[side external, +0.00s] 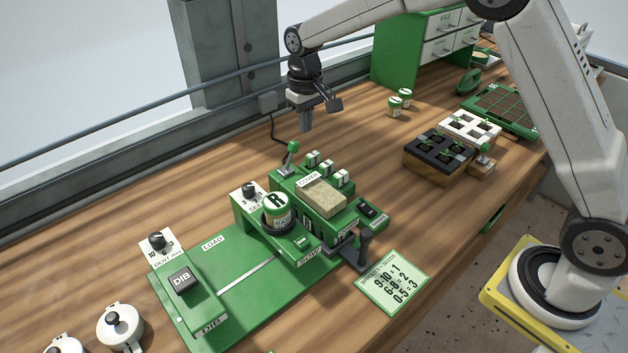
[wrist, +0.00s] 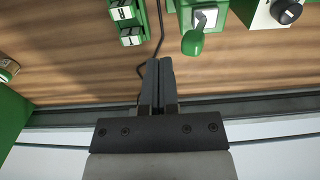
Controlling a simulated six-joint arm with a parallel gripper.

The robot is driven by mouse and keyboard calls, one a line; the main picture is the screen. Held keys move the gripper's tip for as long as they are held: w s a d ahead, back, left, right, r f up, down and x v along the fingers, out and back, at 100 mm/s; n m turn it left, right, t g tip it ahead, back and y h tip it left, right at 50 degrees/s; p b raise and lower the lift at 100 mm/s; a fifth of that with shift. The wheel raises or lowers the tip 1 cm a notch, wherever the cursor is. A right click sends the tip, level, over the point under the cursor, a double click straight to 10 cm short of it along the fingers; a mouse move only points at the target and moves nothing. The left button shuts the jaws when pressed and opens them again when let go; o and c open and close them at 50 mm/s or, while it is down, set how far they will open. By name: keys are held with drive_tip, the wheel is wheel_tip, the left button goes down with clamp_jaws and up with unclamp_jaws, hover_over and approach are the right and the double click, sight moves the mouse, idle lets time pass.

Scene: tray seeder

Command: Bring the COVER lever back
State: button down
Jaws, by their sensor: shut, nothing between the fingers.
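The green seeder (side external: 240,295) stands on the bench, and its hopper box of tan grit (side external: 321,197) bears the COVER label (side external: 308,178). A lever with a green ball knob (side external: 293,147) rises at the back left of that section, tilted. In the wrist view a green knob (wrist: 192,42) on a white-plated lever shows to the right of the fingers. My gripper (side external: 305,128) is shut and empty, above the bench behind the lever and apart from it. Its fingertips (wrist: 159,62) are together in the wrist view.
The seed drum (side external: 276,208) and a dark-handled lever (side external: 364,248) are nearer the front. A cable (side external: 273,127) runs behind. The wall rail (side external: 130,115) is close behind my gripper. Seedling trays (side external: 410,170) stand to the right.

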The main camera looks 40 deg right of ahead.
sight(295, 142)
drive_tip(key=shift+f, duration=0.8)
drive_tip(key=shift+f, duration=0.7)
drive_tip(key=shift+f, duration=0.2)
drive_tip(key=shift+a, duration=0.5)
drive_tip(key=shift+a, duration=1)
drive_tip(key=shift+s+a+f, duration=0.1)
drive_tip(key=shift+f, duration=0.05)
